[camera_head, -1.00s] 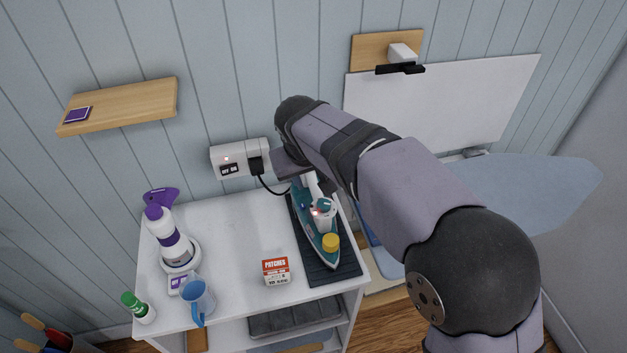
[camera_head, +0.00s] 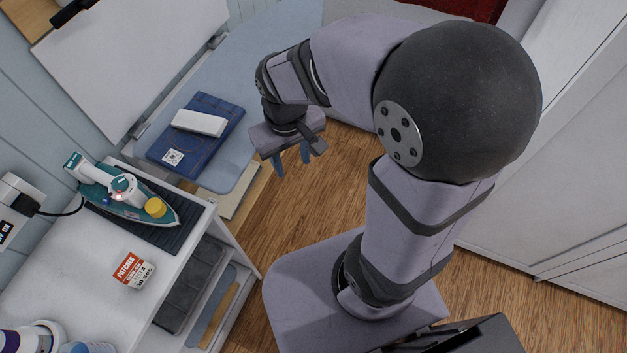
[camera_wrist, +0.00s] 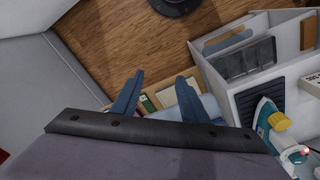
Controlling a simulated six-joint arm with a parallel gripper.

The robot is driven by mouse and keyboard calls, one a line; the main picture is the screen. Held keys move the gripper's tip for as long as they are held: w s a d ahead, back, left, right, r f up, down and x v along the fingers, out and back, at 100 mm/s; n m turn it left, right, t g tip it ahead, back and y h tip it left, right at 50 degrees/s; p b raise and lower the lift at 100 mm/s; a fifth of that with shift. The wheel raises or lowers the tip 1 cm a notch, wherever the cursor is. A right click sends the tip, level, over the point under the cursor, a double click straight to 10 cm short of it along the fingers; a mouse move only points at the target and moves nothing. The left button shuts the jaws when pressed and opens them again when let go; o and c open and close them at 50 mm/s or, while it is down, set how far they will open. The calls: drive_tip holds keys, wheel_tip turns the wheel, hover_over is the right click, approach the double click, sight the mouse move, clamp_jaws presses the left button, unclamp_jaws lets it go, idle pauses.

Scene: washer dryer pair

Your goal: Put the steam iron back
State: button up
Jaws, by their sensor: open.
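The steam iron (camera_head: 124,191), teal and white with a yellow knob, lies on the dark ribbed mat (camera_head: 172,236) on top of the white cabinet. A small light shows on it. It also shows at the right edge of the wrist view (camera_wrist: 266,122). My gripper (camera_head: 293,172) is open and empty. It hangs over the space between the ironing board and the wood floor, to the right of the iron and apart from it. In the wrist view my two blue fingers (camera_wrist: 156,92) are spread with nothing between them.
A folded blue cloth with a white block (camera_head: 199,122) lies on the ironing board (camera_head: 265,60). A patches box (camera_head: 133,270) stands on the cabinet (camera_head: 85,285). The wall socket (camera_head: 15,205) has a black cord. Open wood floor (camera_head: 310,205) lies right of the cabinet.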

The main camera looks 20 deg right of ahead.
drive_tip(key=s+d+f+m, duration=0.1)
drive_tip(key=s+d+f, duration=0.1)
drive_tip(key=s+d, duration=0.2)
drive_tip(key=shift+s+m+g, duration=0.4)
drive_tip(key=shift+s, duration=0.85)
